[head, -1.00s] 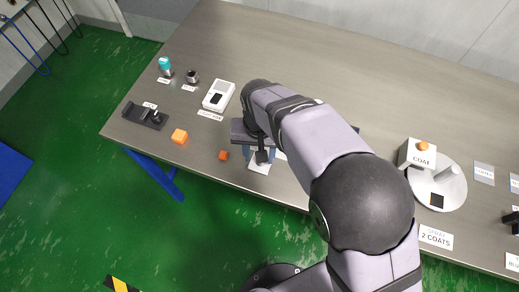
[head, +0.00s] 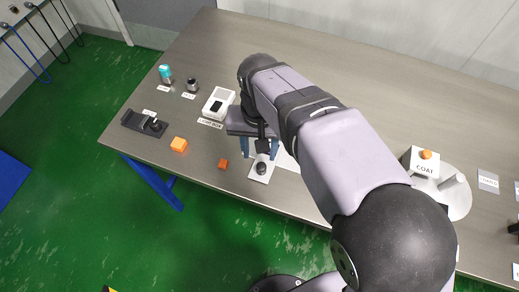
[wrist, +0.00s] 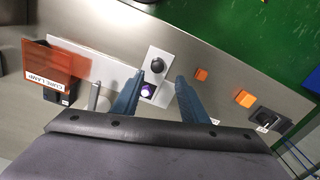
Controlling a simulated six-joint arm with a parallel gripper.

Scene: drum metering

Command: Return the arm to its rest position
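My gripper (wrist: 161,76) is open, its two blue fingers wide apart with nothing gripped between them. In the head view my gripper (head: 258,150) hangs over the front part of the table, partly hidden by my arm. Beyond the fingertips in the wrist view is a white plate with a black round knob (wrist: 157,67); the knob also shows in the head view (head: 261,168). A small purple thing with a white top (wrist: 147,91) appears beside the left finger, apparently below it.
Orange blocks (head: 179,144) (head: 223,164), a black holder (head: 145,123), a white box (head: 219,102) and a teal-topped bottle (head: 166,73) lie left. The COAT box (head: 420,162) stands right. An orange CURE LAMP screen (wrist: 55,65) shows in the wrist view. The table's back is clear.

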